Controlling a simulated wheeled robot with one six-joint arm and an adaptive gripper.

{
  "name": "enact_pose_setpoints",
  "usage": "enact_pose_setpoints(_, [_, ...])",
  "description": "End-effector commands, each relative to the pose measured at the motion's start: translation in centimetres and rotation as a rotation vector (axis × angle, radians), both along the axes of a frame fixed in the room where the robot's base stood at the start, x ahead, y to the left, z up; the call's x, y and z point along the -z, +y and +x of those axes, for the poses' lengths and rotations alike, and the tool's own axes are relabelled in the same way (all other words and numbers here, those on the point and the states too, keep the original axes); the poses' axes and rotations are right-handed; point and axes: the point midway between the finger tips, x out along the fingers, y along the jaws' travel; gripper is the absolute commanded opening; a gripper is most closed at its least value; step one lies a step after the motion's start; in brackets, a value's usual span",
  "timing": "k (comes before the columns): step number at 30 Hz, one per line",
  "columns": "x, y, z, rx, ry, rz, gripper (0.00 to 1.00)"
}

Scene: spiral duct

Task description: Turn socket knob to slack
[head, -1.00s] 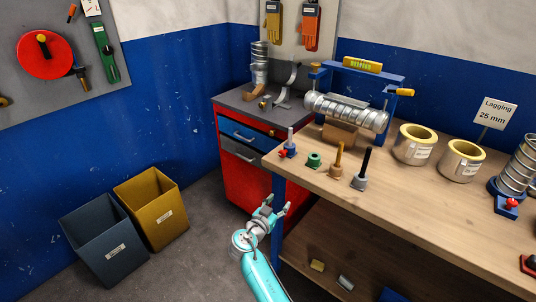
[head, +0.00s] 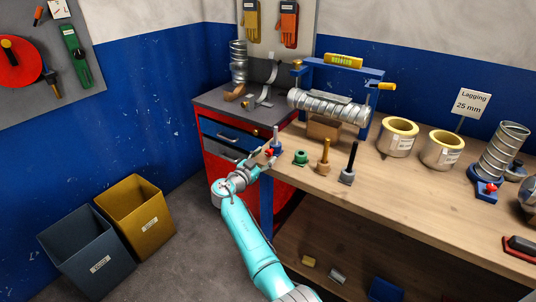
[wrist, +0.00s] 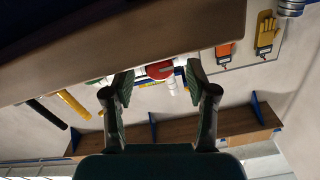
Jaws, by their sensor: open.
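A red knob (head: 268,153) sits on the side of a small blue socket (head: 277,151) with a grey post, at the bench's near left corner. My gripper (head: 260,158) is at this corner, close to the knob, and partly covers the socket. In the wrist view the red knob (wrist: 160,69) shows between the tips of my open gripper (wrist: 159,74). I cannot tell whether a finger touches it. Another red knob (head: 491,187) is on a blue base holding an upright spiral duct (head: 501,152) at the right.
A green ring piece (head: 301,158), a brown post (head: 324,157) and a black post (head: 349,164) stand right of the socket. A duct on a blue frame (head: 328,107) lies behind. The bench edge (wrist: 90,60) is close to my gripper. A red cabinet (head: 222,165) stands left.

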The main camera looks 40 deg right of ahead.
Motion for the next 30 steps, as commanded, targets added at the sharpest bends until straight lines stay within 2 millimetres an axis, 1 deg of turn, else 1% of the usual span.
enact_pose_setpoints(1, [0.0, -0.7, 0.2, 0.002, 0.001, 0.000, 0.57])
enact_pose_setpoints(3, [0.0, -1.5, 0.5, 0.002, 0.000, 0.000, 0.57])
enact_pose_setpoints(6, [0.0, -2.2, 0.8, 0.000, 0.001, 0.000, 0.57])
enact_pose_setpoints(10, [0.0, -2.5, 0.9, 0.000, 0.001, 0.000, 0.57])
enact_pose_setpoints(17, [0.0, -2.6, 0.9, 0.000, 0.001, 0.000, 0.57])
enact_pose_setpoints(18, [0.1, -2.6, 0.9, 0.000, 0.001, 0.000, 0.52])
enact_pose_setpoints(20, [0.1, -2.6, 0.9, 0.000, 0.001, 0.000, 0.37])
enact_pose_setpoints(21, [0.1, -2.6, 0.9, 0.000, 0.001, 0.000, 0.27])
enact_pose_setpoints(23, [0.1, -2.6, 0.9, 0.000, 0.001, 0.000, 0.12])
enact_pose_setpoints(24, [0.1, -2.6, 0.9, 0.000, 0.001, 0.000, 0.02])
enact_pose_setpoints(25, [0.1, -2.6, 0.9, 0.000, 0.001, 0.001, 0.00])
enact_pose_setpoints(30, [0.1, -2.6, 0.9, 0.000, 0.016, -0.005, 0.00])
